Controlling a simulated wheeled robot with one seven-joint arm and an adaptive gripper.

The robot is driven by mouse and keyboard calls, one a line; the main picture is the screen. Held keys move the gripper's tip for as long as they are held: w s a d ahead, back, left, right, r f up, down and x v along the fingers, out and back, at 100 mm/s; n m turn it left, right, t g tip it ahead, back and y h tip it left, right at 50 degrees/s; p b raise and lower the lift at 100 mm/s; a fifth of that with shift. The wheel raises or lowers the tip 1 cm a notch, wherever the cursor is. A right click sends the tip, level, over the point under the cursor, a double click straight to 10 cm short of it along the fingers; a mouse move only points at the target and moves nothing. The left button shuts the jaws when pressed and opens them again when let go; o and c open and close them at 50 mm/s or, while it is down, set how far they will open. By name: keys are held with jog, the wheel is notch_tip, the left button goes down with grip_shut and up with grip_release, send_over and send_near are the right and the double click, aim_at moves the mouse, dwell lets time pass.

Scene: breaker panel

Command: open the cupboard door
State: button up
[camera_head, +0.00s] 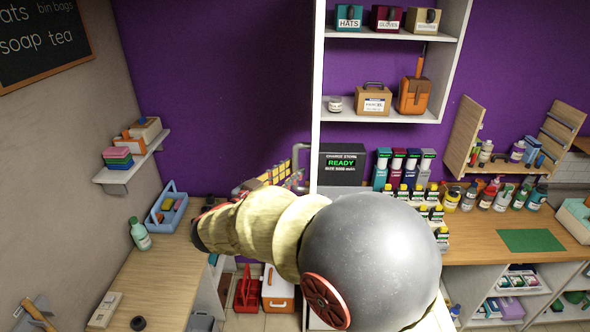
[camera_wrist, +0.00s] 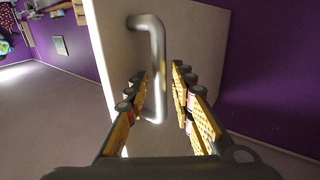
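The cupboard door is a pale flat panel (camera_wrist: 205,50) in the wrist view, with a bent metal bar handle (camera_wrist: 157,60) on its face. In the head view, a tall white panel (camera_head: 317,90) shows nearly edge-on, with the grey handle (camera_head: 297,150) sticking out to its left. My gripper (camera_wrist: 160,84) is open, one yellow-padded finger on each side of the handle's lower part. I cannot tell whether a finger touches it. In the head view, my gripper (camera_head: 280,173) is at the handle, partly hidden by my arm.
White shelves (camera_head: 390,118) with boxes stand right of the panel. Bottles and small boxes crowd the wooden counter (camera_head: 480,250) at right. A left bench (camera_head: 150,275) holds a blue caddy (camera_head: 166,212) and a green bottle (camera_head: 140,235). Red and orange boxes (camera_head: 277,290) sit below.

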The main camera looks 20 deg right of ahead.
jog(key=v, duration=0.9)
jog(key=shift+s+a, duration=0.25)
jog(key=shift+a, duration=0.05)
